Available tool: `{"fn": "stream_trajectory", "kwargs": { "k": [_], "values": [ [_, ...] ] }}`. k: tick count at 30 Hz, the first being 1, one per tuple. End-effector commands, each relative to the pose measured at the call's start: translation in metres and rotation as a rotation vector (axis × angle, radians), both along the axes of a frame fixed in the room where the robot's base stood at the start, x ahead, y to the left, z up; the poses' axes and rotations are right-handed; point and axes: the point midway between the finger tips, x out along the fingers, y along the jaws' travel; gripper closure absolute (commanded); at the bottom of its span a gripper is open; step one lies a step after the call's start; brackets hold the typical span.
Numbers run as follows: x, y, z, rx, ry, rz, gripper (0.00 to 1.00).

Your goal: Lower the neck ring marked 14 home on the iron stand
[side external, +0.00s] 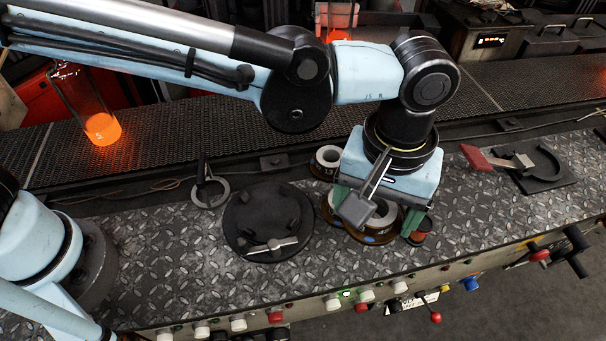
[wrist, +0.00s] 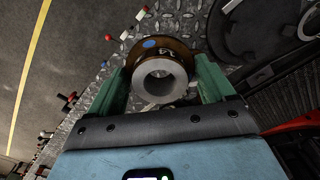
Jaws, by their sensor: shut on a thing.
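The neck ring (side external: 372,236) has a brown flange with a blue dot and a pale grey collar around an open bore. The wrist view shows the same ring (wrist: 180,56), with a mark that looks like an upside-down 14 beside the blue dot. My gripper (side external: 376,216) is shut on this ring, with a green finger on each side; the wrist view shows the grip too (wrist: 160,86). I cannot tell whether the ring touches the plate. A round black stand (side external: 240,235) with raised blocks and a metal T-handle lies to the left, apart from the ring.
More rings stand close by, one behind my gripper (side external: 328,159). A black holder with a red handle (side external: 541,165) is at right. Buttons (side external: 333,303) line the front edge. Glowing glass (side external: 102,129) stands at the back.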

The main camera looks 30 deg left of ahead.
Motion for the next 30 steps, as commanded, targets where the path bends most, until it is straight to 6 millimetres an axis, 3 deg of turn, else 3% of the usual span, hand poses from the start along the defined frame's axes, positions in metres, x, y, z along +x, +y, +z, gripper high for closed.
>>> {"fn": "stream_trajectory", "kwargs": {
  "k": [8, 13, 24, 30],
  "values": [
    [0.000, 0.001, 0.001, 0.000, 0.000, 0.001, 0.60],
    [0.000, 0.016, 0.007, 0.000, 0.000, 0.021, 0.60],
    [-0.011, 0.104, 0.033, 0.000, 0.000, 0.142, 0.60],
    [-0.023, 0.140, 0.037, -0.001, 0.000, 0.193, 0.60]
  ]
}}
